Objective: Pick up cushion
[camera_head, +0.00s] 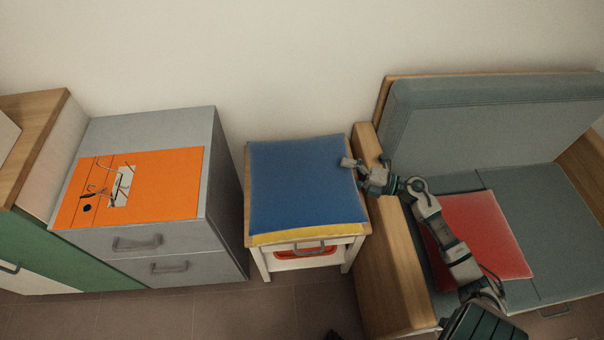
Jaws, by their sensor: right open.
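A blue cushion (303,185) lies flat on a small wooden side table (256,262), with a yellow edge (308,234) showing beneath its front side. A red cushion (483,232) lies on the grey sofa seat, partly hidden behind my right arm. My right gripper (353,170) is open at the right edge of the blue cushion, over its upper right part. No cushion is seen between its fingers; whether a finger touches the blue cushion, I cannot tell. My left gripper is not in view.
The sofa's wooden armrest (390,255) stands close to the table's right side, under my right arm. A wall is behind.

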